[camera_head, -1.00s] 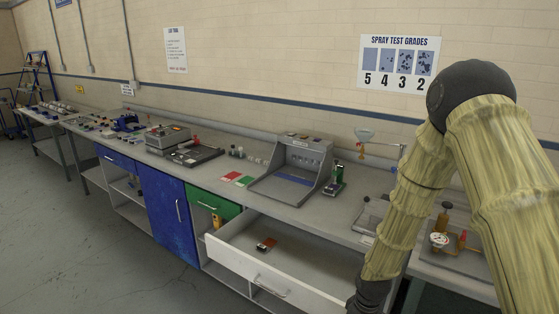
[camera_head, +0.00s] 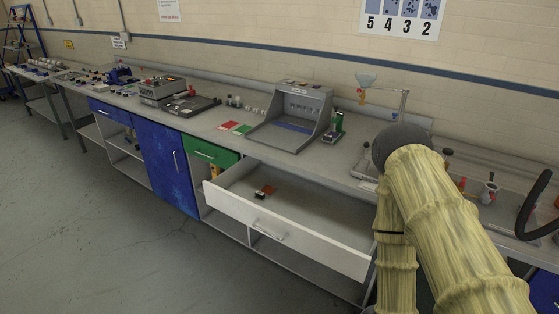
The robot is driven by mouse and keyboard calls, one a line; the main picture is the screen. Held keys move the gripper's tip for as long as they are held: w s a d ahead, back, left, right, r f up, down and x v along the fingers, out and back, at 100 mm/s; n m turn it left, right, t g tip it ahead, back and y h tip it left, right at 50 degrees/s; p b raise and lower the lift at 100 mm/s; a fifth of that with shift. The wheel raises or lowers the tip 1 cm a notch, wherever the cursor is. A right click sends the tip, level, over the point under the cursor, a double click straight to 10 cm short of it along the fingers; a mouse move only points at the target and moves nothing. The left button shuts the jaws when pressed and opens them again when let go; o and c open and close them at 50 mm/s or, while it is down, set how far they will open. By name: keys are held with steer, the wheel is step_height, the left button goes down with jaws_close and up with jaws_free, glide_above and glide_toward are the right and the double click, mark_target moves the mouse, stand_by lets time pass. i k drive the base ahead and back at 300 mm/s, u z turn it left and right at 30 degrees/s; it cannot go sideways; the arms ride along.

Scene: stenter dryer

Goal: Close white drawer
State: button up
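The white drawer (camera_head: 285,234) stands pulled open from the bench, to the left of my arm. Its front has a grey bar handle (camera_head: 269,231) near the middle. A small dark and orange object (camera_head: 265,192) lies inside the drawer. My arm, in a yellowish ribbed cover, comes in at the right and bends downward beside the drawer's right end. My gripper is out of the frame, below the bottom edge, so its state is hidden.
The bench top (camera_head: 345,155) holds a grey box-shaped tester (camera_head: 297,118) and several small items. A shut green drawer (camera_head: 209,151) and a blue cabinet door (camera_head: 167,170) are left of the white drawer. The floor (camera_head: 110,240) in front is clear.

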mark_target(331, 226)
steer(key=u, duration=0.05)
steer(key=k, duration=0.65)
steer(key=u, duration=0.75)
steer(key=i, duration=1.45)
steer(key=z, duration=0.2)
